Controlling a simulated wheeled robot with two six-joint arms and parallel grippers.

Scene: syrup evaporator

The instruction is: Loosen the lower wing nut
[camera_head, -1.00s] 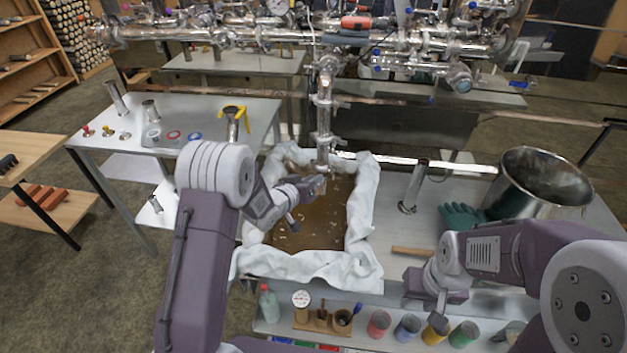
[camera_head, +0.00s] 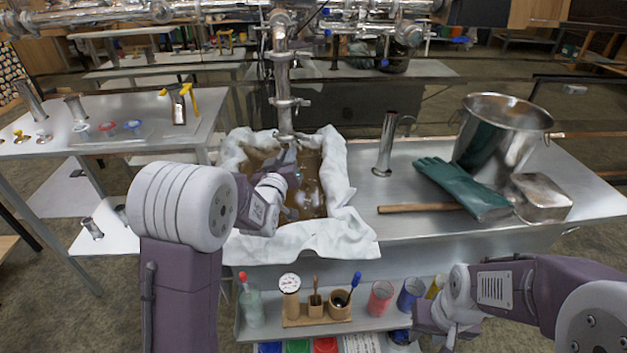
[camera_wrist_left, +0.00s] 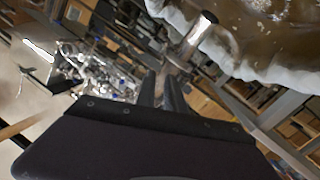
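A shiny vertical pipe (camera_head: 283,75) hangs over a cloth-lined pan (camera_head: 335,185) of brown liquid. A lower clamp (camera_head: 290,137) sits near the pipe's bottom end; the wing nut on it is too small to make out. My left gripper (camera_head: 290,158) is at the pipe's lower end, just below this clamp. In the left wrist view its two dark fingers (camera_wrist_left: 161,88) show a narrow gap and point at the pipe (camera_wrist_left: 190,42); whether they touch or hold anything is unclear. My right gripper (camera_head: 447,335) is low at the right, away from the pipe, its fingers not clear.
A shelf with a bottle (camera_head: 251,305) and coloured cups (camera_head: 380,298) is below. A side table (camera_head: 110,110) stands left.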

